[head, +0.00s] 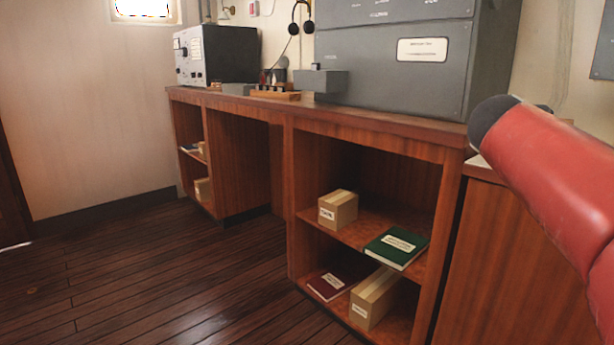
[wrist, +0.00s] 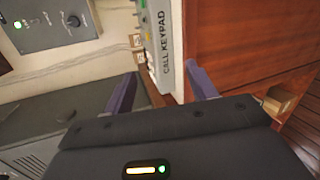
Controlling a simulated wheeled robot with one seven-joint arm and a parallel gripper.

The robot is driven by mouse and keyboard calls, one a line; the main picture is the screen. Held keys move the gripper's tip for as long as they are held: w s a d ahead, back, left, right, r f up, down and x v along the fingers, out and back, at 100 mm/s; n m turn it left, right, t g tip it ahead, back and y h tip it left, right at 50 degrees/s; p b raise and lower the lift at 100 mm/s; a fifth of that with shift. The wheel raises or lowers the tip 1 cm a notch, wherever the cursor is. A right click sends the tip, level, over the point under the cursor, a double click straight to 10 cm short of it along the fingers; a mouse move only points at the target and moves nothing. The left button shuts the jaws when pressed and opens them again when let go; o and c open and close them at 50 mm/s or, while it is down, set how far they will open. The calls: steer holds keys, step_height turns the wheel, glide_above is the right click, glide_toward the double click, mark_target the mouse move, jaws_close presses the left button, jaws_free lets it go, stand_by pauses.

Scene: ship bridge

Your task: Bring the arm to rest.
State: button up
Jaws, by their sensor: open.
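My gripper (wrist: 162,88) shows in the wrist view, with its two purple fingers spread apart and nothing held between them. A pale unit labelled "CALL KEYPAD" (wrist: 158,50) lies beyond the fingertips, in line with the gap between them. I cannot tell how far off it is. In the head view only a red section of my arm shows at the right, over the end of the counter; my gripper is out of that view.
A long wooden counter (head: 375,119) carries grey cabinets (head: 395,70) and a radio unit (head: 215,55). Its shelves hold cartons (head: 338,208) and a green book (head: 396,248). In the wrist view, a grey knobbed panel (wrist: 50,22) is at upper left. The wooden floor (head: 150,275) is clear.

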steer(key=s+a+f+m+g+y, duration=0.1)
steer(key=s+a+f+m+y, duration=0.3)
steer(key=s+a+f, duration=0.6)
steer(key=s+a+f+m+g+y+p, duration=0.1)
steer(key=s+a+f+m+y, duration=0.3)
steer(key=s+a+f+y, duration=0.3)
steer(key=s+a+f, duration=0.3)
steer(key=a+f, duration=0.4)
steer(key=f, duration=0.3)
steer(key=shift+s+a+f+m+g+y+p, duration=0.2)
steer(key=shift+m+g+y+p, duration=0.1)
steer(key=shift+y, duration=0.1)
